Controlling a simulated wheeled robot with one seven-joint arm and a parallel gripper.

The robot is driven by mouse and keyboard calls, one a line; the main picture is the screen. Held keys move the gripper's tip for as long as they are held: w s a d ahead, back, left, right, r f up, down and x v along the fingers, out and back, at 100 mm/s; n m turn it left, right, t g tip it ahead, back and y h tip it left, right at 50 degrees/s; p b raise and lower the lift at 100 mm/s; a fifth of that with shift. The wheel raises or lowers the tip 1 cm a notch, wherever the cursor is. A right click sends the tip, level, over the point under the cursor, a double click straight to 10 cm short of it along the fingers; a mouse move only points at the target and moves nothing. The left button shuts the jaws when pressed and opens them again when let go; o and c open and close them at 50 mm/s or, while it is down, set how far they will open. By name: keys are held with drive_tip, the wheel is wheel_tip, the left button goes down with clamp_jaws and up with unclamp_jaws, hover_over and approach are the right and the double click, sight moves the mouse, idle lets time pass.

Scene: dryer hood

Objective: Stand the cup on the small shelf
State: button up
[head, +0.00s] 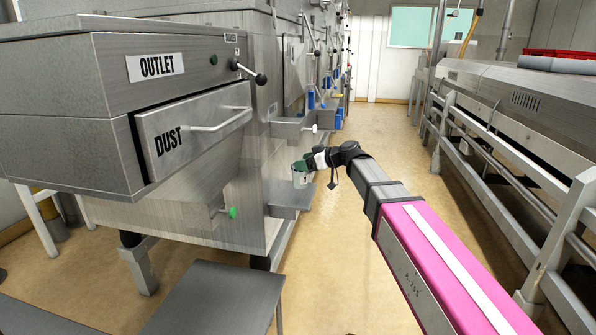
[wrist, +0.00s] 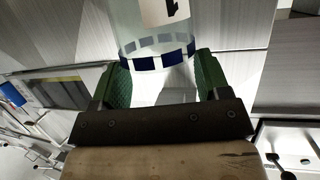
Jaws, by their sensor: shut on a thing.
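The cup (head: 300,177) is pale with a dark mark like a "1" and sits at the end of my arm in the head view. In the wrist view the cup (wrist: 155,35) looks clear, with a dark blue band, between two green finger pads. My gripper (head: 306,165) is shut on it; it also shows in the wrist view (wrist: 160,80). The cup looks upright. A small grey shelf (head: 291,204) juts from the steel machine's side, just below the cup in the picture. Whether the cup touches the shelf I cannot tell.
A dust drawer (head: 195,130) and a green-knobbed valve (head: 231,213) are on the machine at left. A metal ledge (head: 290,129) projects above the shelf. A grey low table (head: 220,300) stands in front. A steel railing (head: 500,150) lines the right. The aisle floor (head: 350,250) is clear.

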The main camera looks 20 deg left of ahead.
drive_tip(key=a, duration=0.2)
drive_tip(key=shift+w+a, duration=0.1)
drive_tip(key=shift+a, duration=0.3)
drive_tip(key=shift+f, duration=1.75)
drive_tip(key=o, duration=1)
drive_tip(key=shift+f, duration=0.1)
